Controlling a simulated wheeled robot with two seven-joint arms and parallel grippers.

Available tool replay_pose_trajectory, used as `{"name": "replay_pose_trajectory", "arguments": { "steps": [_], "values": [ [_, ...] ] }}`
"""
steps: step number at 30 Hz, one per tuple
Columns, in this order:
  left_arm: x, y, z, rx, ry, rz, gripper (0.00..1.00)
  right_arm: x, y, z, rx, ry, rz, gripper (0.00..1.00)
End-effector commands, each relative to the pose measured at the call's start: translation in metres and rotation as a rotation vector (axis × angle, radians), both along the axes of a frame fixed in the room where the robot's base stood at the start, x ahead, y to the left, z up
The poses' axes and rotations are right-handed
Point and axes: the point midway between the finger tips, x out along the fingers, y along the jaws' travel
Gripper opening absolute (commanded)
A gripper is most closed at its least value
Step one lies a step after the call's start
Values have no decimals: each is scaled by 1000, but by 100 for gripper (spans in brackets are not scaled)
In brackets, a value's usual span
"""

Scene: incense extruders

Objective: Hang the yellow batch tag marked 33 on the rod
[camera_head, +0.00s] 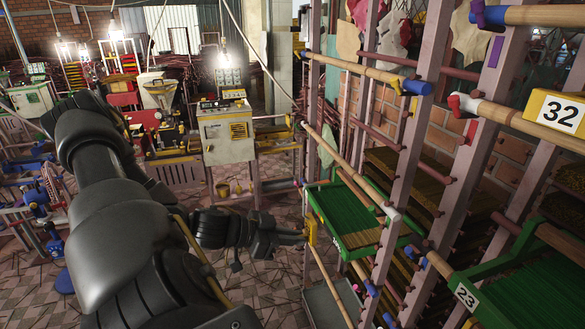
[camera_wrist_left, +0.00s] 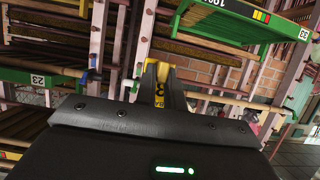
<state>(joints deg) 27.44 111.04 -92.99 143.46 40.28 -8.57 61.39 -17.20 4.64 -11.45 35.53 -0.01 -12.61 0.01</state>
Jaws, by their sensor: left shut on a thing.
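My left gripper (camera_head: 297,237) reaches in from the left, low in front of the rack. It is shut on a yellow tag (camera_head: 312,229), held upright beside the rack's front post. In the left wrist view the tag (camera_wrist_left: 161,86) shows edge-on between the dark fingers (camera_wrist_left: 160,74); its number cannot be read. Several wooden rods with coloured ends jut from the rack, among them one with a blue end (camera_head: 370,70) and one with a white end (camera_head: 366,187). I cannot tell which rod the task means. My right gripper is not in view.
A yellow block marked 32 (camera_head: 557,113) sits at the upper right. Green trays (camera_head: 345,225) rest in the rack; one is marked 23 (camera_head: 466,297), another 33 (camera_wrist_left: 304,33). A control cabinet (camera_head: 226,135) stands behind.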

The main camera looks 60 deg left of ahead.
Motion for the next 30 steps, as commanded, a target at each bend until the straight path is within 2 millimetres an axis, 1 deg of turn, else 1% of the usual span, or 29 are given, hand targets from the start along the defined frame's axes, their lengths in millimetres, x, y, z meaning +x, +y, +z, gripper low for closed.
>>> {"name": "replay_pose_trajectory", "arguments": {
  "steps": [4,13,15,23,30],
  "values": [
    [-6,2,0,0,2,0,0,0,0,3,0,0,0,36],
    [-31,9,1,1,3,1,0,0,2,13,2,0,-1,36],
    [-36,11,-2,0,3,0,0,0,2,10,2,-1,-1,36],
    [-58,17,-1,0,3,1,0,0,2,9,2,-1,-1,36],
    [-77,23,-2,1,2,1,0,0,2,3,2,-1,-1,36]
  ]
}}
